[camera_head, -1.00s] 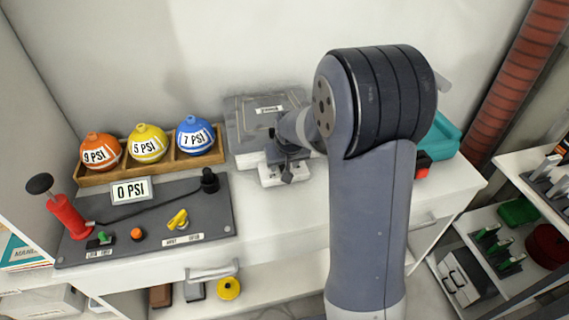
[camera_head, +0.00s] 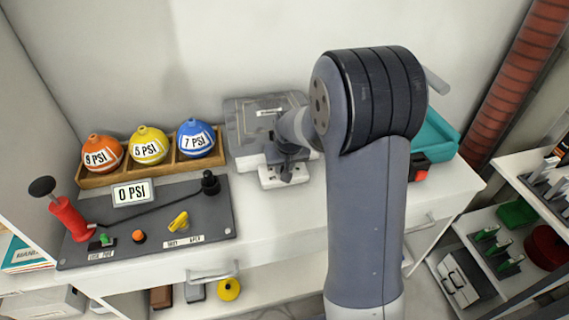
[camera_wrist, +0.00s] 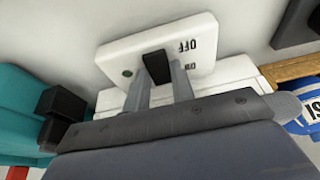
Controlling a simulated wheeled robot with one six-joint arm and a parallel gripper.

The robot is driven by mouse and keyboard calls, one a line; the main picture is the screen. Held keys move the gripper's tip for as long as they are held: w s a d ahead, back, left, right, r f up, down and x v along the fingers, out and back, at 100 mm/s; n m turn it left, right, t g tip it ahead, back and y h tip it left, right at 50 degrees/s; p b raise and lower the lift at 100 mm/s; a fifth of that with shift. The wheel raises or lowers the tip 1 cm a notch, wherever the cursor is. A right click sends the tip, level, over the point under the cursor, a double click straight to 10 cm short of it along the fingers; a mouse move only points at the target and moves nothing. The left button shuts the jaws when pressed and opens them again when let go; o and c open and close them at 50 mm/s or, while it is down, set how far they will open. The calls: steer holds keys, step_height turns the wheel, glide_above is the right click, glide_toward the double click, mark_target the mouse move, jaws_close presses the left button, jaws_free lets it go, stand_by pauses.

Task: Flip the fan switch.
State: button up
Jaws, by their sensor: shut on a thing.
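The fan switch is a black toggle (camera_wrist: 156,66) on a white plate (camera_wrist: 113,62) in the wrist view. The plate carries upside-down OFF and ON labels to the right of the toggle. My gripper (camera_wrist: 159,80) has its two grey fingers on either side of the toggle, shut on it. In the head view my gripper (camera_head: 287,165) is at the white switch base (camera_head: 270,182) on the counter, and the toggle is mostly hidden there.
A dark panel (camera_head: 130,240) with a 0 PSI display and a red pump lies to the left. Behind it a wooden tray (camera_head: 95,182) holds orange, yellow and blue balls. A teal bin (camera_head: 437,140) stands right of my arm. Open counter lies in front of the switch.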

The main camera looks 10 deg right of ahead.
steer(key=g+p, duration=0.1)
steer(key=p, duration=0.2)
steer(key=shift+w+r+g, duration=0.25)
steer(key=shift+r+g, duration=0.05)
steer(key=shift+g, duration=0.1)
steer(key=shift+w+f+g+p, duration=0.15)
steer(key=shift+f+g+p, duration=0.05)
steer(key=shift+g+p, duration=0.4)
steer(key=o, duration=1)
steer(key=r, duration=0.7)
steer(key=s+r, duration=0.1)
steer(key=r, duration=0.2)
steer(key=shift+r, duration=0.35)
steer(key=shift+f, duration=0.15)
